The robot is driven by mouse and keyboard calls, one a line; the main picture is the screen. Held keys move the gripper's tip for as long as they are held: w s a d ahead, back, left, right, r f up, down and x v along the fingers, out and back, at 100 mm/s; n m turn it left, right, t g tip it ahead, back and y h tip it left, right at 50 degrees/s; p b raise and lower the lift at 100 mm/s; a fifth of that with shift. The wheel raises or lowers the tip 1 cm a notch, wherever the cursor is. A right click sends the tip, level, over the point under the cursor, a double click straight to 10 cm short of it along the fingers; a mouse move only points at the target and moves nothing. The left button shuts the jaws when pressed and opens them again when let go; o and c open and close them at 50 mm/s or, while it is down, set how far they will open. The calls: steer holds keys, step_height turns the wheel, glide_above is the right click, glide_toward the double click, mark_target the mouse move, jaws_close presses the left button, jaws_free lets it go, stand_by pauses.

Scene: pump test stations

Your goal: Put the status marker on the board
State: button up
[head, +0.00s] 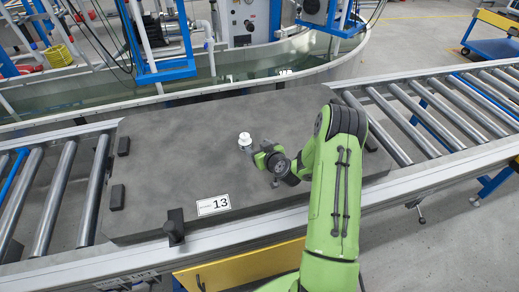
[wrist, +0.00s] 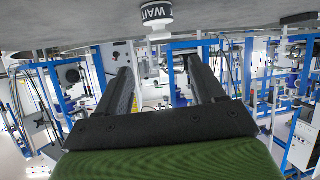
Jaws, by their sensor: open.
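The status marker (head: 245,139) is a small white piece with a knob, standing on a dark grey slab (head: 165,170). In the wrist view the marker (wrist: 154,14) shows near the top edge with a dark band reading "WAIT", partly cut off; that picture looks upside down. My gripper (head: 257,151) is low over the slab, just to the right of and nearer than the marker. In the wrist view my gripper (wrist: 158,66) has its two dark fingers apart with nothing held between them. The marker appears beyond the fingertips. I cannot single out a separate board.
The slab lies across a roller conveyor (head: 440,110). Black blocks (head: 117,197) sit along its left side, and a dark post (head: 175,227) stands at its front edge near a label reading 13 (head: 213,205). A water tank (head: 250,70) with blue frames is behind.

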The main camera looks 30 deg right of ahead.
steer(key=s+a+r+n+g+y, duration=0.1)
steer(key=s+a+r+n+g, duration=0.1)
steer(key=s+a+r, duration=0.45)
steer(key=s+a+r+n+g+y, duration=0.2)
steer(key=s+a+r+g, duration=0.15)
steer(key=a+r, duration=0.65)
steer(key=s+r+m+g+h, duration=0.1)
steer(key=s+r+m, duration=0.1)
steer(key=s, duration=1)
steer(key=s+r+m+g+h, duration=0.1)
steer(key=s+r, duration=0.4)
steer(key=s, duration=0.8)
steer(key=shift+s+d+r+m+h, duration=0.15)
steer(key=shift+s+d+m+h, duration=0.15)
steer(key=shift+m, duration=0.4)
